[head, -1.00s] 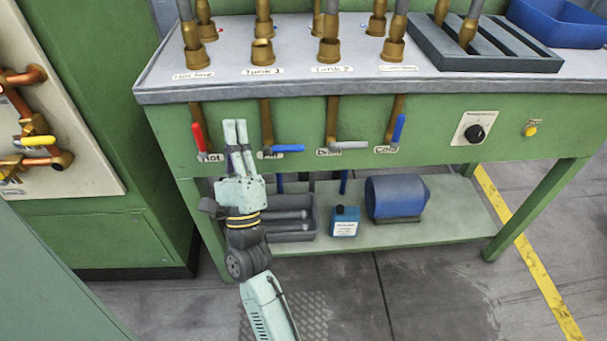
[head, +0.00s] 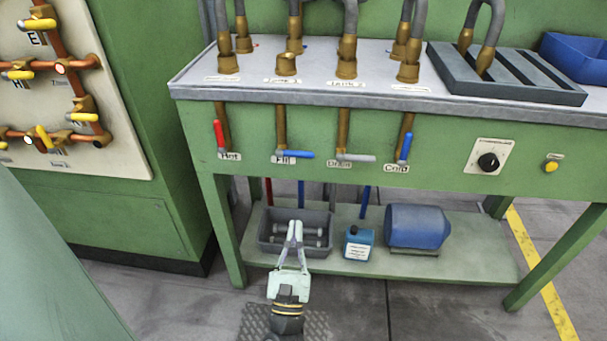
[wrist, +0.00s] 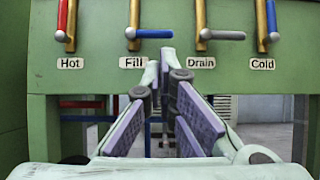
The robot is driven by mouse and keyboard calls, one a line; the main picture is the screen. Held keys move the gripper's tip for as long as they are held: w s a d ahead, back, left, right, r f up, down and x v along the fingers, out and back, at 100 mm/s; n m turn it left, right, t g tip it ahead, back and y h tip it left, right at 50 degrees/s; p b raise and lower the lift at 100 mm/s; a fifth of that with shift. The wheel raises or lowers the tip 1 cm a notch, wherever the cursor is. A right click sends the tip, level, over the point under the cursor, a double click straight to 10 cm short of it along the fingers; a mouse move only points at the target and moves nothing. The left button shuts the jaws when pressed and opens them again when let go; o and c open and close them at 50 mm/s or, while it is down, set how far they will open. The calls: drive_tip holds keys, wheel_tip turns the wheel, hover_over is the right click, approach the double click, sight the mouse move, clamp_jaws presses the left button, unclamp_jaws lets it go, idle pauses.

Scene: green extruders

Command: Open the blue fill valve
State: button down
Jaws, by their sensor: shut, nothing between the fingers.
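The fill valve's blue handle (head: 297,154) sits sideways across its brass pipe, above the "Fill" label on the green bench front. In the wrist view the same blue handle (wrist: 155,33) points right, level. My gripper (head: 295,224) is low in front of the bench, below the handle and apart from it, before the lower shelf. Its fingertips are together and empty. In the wrist view my gripper (wrist: 168,52) has its tips between and just above the Fill and Drain labels.
A red Hot handle (head: 220,134) and blue Cold handle (head: 406,146) lie along their pipes. The grey Drain handle (head: 357,157) is level. Below are a grey bin (head: 268,238), a blue bottle (head: 358,245) and a blue motor (head: 412,226). A knob panel (head: 488,157) is at right.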

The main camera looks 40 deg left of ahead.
sight(302, 157)
drive_tip(key=shift+r, duration=0.1)
drive_tip(key=p+x, duration=0.6)
drive_tip(key=x, duration=0.7)
drive_tip(key=shift+s, duration=0.1)
drive_tip(key=shift+w+a+r, duration=0.2)
drive_tip(key=shift+w+a, duration=0.1)
drive_tip(key=shift+w, duration=0.15)
